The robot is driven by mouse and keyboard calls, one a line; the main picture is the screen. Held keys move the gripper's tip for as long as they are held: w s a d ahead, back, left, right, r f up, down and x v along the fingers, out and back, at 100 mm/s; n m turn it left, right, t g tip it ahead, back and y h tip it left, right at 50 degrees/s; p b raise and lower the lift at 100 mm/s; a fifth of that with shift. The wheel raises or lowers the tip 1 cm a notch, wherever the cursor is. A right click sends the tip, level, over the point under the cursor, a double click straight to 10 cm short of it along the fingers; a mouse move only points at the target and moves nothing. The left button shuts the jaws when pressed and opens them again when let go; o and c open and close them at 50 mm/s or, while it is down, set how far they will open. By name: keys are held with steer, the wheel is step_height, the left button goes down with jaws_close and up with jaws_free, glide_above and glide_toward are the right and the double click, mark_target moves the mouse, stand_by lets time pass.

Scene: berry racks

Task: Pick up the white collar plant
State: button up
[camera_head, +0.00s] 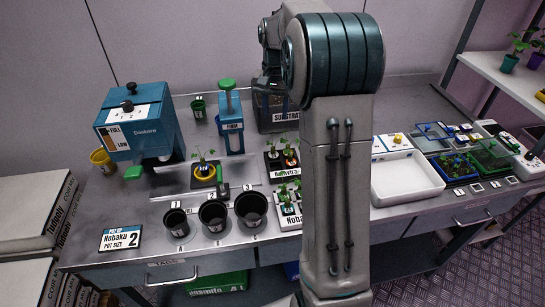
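Small green plants stand in two labelled trays left of my arm. In the Sannvica tray (284,176), one plant (291,156) has an orange-yellow collar; beside it is another plant (272,151) whose collar is too small to make out. In the Nobaku tray (288,224), more plants (285,194) are partly hidden by my arm, and a pale collar colour there is uncertain. I cannot tell which plant has the white collar. The end of my arm, with my gripper (268,82), is mostly hidden behind my own links, high above the bench, so its fingers cannot be made out.
A plant in a yellow collar (204,171) stands in a black holder. Three black pots (212,214) line the bench front. A blue soil dispenser (140,122), a blue press (231,125) and a substrate bin (275,108) stand behind. An empty white tray (405,180) is right.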

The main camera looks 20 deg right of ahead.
glide_above(273, 147)
steer(key=f, duration=0.8)
steer(key=shift+d+f+p, duration=0.25)
steer(key=shift+d+p, duration=0.05)
steer(key=shift+p, duration=0.1)
steer(key=shift+a+f+p, duration=0.2)
steer(key=shift+f+p, duration=0.15)
steer(key=shift+f, duration=1)
steer(key=shift+a+f+p, duration=0.15)
steer(key=shift+f+p, duration=0.2)
steer(key=shift+f, duration=0.95)
jaws_close()
